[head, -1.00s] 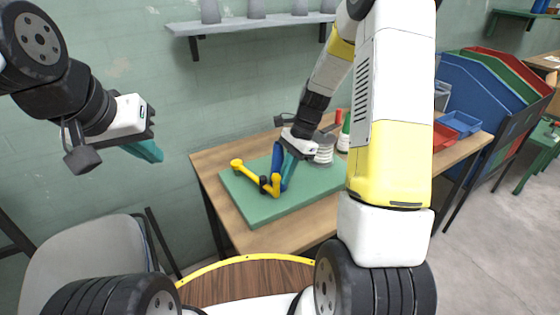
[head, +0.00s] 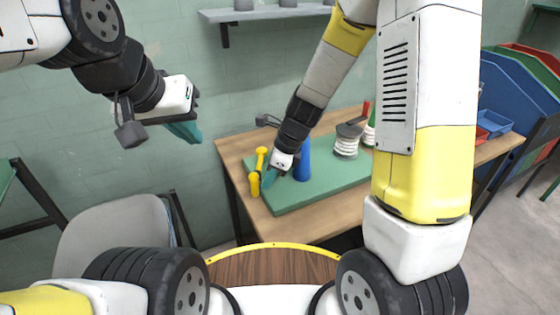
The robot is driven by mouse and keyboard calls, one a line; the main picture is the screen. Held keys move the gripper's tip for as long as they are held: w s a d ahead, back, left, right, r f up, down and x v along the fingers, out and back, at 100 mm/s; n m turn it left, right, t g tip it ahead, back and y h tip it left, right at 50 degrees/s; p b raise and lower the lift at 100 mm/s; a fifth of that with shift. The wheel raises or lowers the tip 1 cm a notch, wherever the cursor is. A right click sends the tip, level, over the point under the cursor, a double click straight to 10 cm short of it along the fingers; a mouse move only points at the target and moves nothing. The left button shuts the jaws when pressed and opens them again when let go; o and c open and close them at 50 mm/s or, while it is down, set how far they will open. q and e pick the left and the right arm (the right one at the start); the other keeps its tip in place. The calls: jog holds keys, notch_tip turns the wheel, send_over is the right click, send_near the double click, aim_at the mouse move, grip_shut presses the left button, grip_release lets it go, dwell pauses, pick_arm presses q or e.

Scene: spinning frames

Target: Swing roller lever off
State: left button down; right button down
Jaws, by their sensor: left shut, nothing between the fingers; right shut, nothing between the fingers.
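The yellow roller lever (head: 258,164) is at the left edge of the green board (head: 335,186), with a rounded knob at its far end. It points away from me, clear of the blue upright roller (head: 303,161), which stands to its right. My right gripper (head: 268,180) is shut with its teal fingers just right of the lever's near end, between lever and roller. I cannot tell whether they touch the lever. My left gripper (head: 187,132) is shut and empty in the air, left of the table.
Blue bins (head: 494,124) sit at the table's (head: 310,228) right end. A grey chair (head: 115,232) is at the left, and a shelf (head: 268,14) hangs above.

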jog(key=shift+s+a, duration=0.15)
jog(key=shift+a, duration=0.7)
